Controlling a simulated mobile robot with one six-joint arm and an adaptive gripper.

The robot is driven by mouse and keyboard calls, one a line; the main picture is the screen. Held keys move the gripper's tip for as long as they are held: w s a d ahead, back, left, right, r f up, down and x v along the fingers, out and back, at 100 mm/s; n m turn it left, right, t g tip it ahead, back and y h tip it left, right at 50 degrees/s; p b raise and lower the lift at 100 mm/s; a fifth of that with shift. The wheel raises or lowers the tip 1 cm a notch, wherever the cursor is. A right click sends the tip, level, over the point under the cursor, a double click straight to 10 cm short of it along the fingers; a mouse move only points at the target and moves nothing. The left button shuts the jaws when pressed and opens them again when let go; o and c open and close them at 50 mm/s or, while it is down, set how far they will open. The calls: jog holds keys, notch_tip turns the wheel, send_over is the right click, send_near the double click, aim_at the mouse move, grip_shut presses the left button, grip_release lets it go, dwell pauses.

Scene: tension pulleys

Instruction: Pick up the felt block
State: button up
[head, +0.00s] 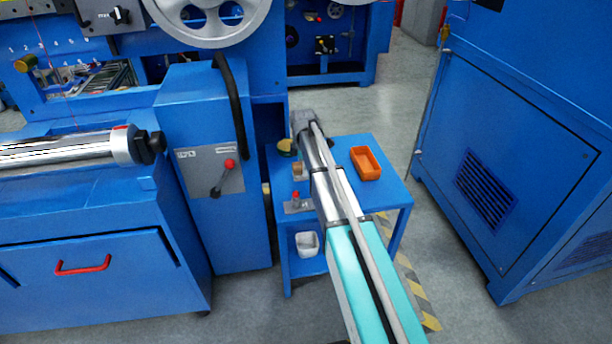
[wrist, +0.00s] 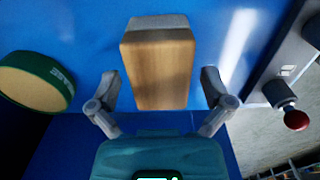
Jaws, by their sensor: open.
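The felt block, with a wooden brown body (wrist: 158,70) and a pale grey strip along its far edge, fills the middle of the wrist view. It stands on the blue table top. In the head view the block (head: 298,170) is small and partly covered by my arm. My gripper (wrist: 159,86) is open. Its two fingers appear on either side of the block's near part, with a gap visible on each side. The wrist view does not clearly show how high the fingers are above the table. In the head view my arm hides the fingers.
A round green tin with a tan top (wrist: 38,82) is left of the block. A metal fixture with a red knob (wrist: 294,118) is on the right. An orange tray (head: 366,163) sits on the table's right side. A white bin (head: 307,243) is on the lower shelf.

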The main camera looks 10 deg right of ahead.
jog(key=shift+f, duration=0.4)
dwell(0.3)
jog(key=c, duration=1.1)
jog(key=shift+r, duration=0.25)
notch_tip(320, 180, up, 3)
jog(key=p, duration=0.3)
jog(key=s+r+p, duration=0.9)
jog(key=s, duration=0.5)
jog(key=shift+a+r+p, duration=0.3)
jog(key=shift+p, duration=0.05)
